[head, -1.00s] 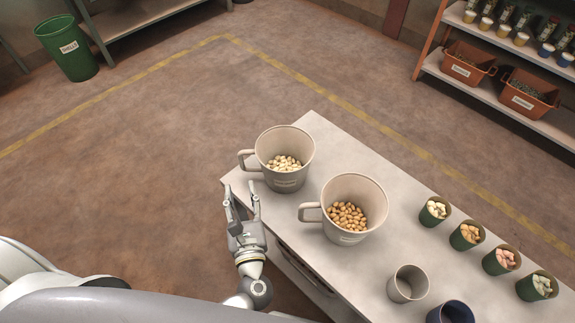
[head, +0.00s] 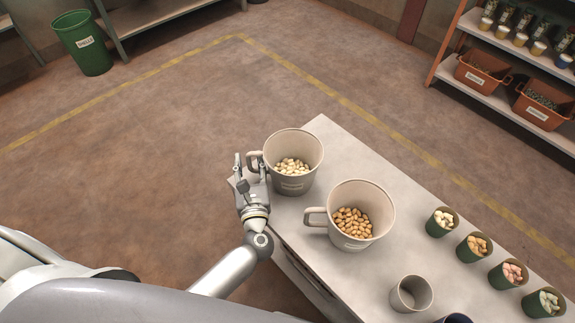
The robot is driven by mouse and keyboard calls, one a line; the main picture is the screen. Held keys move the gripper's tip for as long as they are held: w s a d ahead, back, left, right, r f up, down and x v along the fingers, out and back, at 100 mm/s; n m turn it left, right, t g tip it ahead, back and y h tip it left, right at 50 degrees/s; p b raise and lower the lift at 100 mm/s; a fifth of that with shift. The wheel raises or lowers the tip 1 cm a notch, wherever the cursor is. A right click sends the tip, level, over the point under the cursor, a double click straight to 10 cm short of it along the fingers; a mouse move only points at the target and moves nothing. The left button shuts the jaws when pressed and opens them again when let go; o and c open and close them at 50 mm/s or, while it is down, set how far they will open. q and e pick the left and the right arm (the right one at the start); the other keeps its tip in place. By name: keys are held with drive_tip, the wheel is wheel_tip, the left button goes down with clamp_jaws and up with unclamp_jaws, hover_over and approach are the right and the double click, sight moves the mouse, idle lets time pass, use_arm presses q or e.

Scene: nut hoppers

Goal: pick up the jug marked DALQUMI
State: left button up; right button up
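Two large pale jugs with side handles stand upright on the table. The far jug (head: 297,184) holds pale nuts, and its handle (head: 252,161) points left. The near jug (head: 361,239) holds browner nuts. Both have small front markings that I cannot read, so I cannot tell which says DALQUMI. My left gripper (head: 250,161) is at the far jug's handle, its fingers apart with the handle appearing between them. I cannot tell whether they touch it. My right gripper is not in view.
The pale table (head: 320,135) also bears a small empty cup (head: 411,295), a dark blue cup (head: 454,319) at the bottom edge, and several green cups of nuts (head: 441,222) on the right. Shelves with orange bins (head: 482,73) stand at upper right. A green bin (head: 82,45) stands on open floor.

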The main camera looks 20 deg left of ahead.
use_arm(q)
drive_tip(key=shift+w+a, duration=0.2)
drive_tip(key=shift+w, duration=0.2)
drive_tip(key=shift+c, duration=0.3)
clamp_jaws()
drive_tip(key=shift+r, duration=0.1)
